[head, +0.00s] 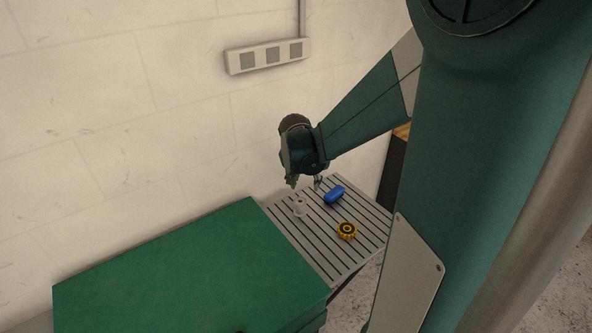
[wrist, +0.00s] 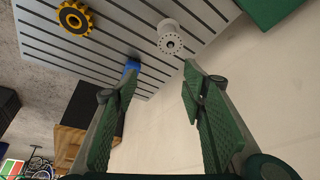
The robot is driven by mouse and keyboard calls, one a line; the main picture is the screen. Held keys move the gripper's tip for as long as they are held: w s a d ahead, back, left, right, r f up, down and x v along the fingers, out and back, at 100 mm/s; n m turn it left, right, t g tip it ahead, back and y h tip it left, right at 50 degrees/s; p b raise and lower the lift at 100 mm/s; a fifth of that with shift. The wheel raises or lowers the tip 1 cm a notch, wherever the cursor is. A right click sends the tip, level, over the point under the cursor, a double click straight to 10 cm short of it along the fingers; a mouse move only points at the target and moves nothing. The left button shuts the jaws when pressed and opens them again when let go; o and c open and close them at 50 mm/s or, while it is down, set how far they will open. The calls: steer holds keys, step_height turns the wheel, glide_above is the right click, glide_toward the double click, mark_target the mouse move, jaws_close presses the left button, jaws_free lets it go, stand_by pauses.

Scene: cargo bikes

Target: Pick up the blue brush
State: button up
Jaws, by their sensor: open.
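The blue brush (head: 335,195) lies on the grey slatted rack (head: 318,251) near its back edge. In the wrist view only part of the blue brush (wrist: 131,67) shows, partly hidden behind the left finger. My gripper (head: 305,184) is above the rack, a little left of the brush in the head view. In the wrist view my gripper (wrist: 160,82) has its two green fingers wide apart, with nothing between them.
A yellow toothed wheel (head: 347,231) lies on the rack in front of the brush. A small light-grey spool (head: 299,207) stands left of the brush. A large green box (head: 190,270) adjoins the rack on the left. A pale wall (head: 180,110) rises behind.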

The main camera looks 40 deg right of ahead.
mark_target(336, 190)
steer(key=d+f+m+p, duration=0.1)
steer(key=d+f, duration=0.1)
steer(key=d, duration=0.2)
steer(key=d+f+m+g+p, duration=0.1)
steer(key=d+f, duration=0.1)
steer(key=d, duration=0.2)
steer(key=d+f+m+p, duration=0.2)
steer(key=d, duration=0.2)
steer(key=shift+w+d+g+h, duration=0.15)
steer(key=shift+w+g+h, duration=0.15)
steer(key=shift+w+g, duration=0.1)
steer(key=shift+s+d+f, duration=0.15)
steer(key=shift+d+f, duration=0.3)
steer(key=shift+d, duration=0.1)
steer(key=shift+f, duration=0.1)
steer(key=shift+x, duration=1.2)
steer(key=shift+d+f, duration=0.1)
steer(key=shift+s+x, duration=0.2)
steer(key=shift+x, duration=2.3)
steer(key=shift+d, duration=0.15)
steer(key=c, duration=1)
